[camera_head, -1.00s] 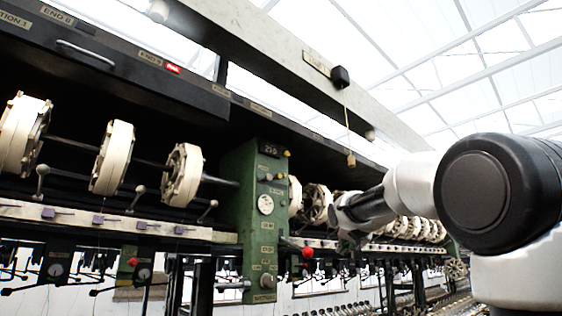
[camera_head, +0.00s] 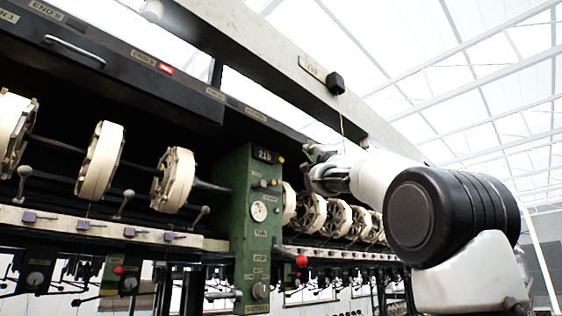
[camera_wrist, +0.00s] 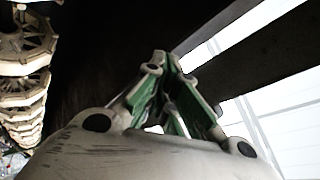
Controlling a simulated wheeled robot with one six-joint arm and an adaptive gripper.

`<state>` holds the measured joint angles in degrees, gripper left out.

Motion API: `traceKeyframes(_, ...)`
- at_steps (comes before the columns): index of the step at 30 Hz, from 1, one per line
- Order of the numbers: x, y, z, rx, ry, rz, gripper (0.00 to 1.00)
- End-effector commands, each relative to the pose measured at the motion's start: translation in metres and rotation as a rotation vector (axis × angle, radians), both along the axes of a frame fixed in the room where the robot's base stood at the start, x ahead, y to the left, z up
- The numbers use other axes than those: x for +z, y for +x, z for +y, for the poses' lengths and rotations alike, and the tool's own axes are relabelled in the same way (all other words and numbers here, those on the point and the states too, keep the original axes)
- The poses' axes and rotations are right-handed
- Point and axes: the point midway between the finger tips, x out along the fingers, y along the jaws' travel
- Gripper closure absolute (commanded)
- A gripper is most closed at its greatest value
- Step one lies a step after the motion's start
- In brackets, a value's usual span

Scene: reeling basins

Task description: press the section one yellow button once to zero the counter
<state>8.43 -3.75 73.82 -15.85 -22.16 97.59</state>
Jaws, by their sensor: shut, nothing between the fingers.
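A green control column (camera_head: 240,225) stands left of centre in the head view, with a plate at its foot whose text is too small to read surely. Near its top is a dark counter window (camera_head: 264,154) with light digits. A small yellow button (camera_head: 281,160) sits at the upper right edge of the column, beside the counter. My gripper (camera_head: 308,155) is to the right of the button in the picture, apparently apart from it; the depth gap is unclear. Its fingers (camera_wrist: 162,62) are closed together and empty in the wrist view, where the button does not show.
A red ball knob (camera_head: 302,261) sticks out low on the column's right. Cream reels (camera_head: 174,180) line both sides. Open room lies to the right.

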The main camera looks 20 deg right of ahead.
Motion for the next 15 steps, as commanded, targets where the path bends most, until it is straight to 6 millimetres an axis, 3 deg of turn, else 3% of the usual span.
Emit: traceKeyframes(15, -0.001, 0.011, 0.004, 0.003, 0.004, 0.003, 1.0)
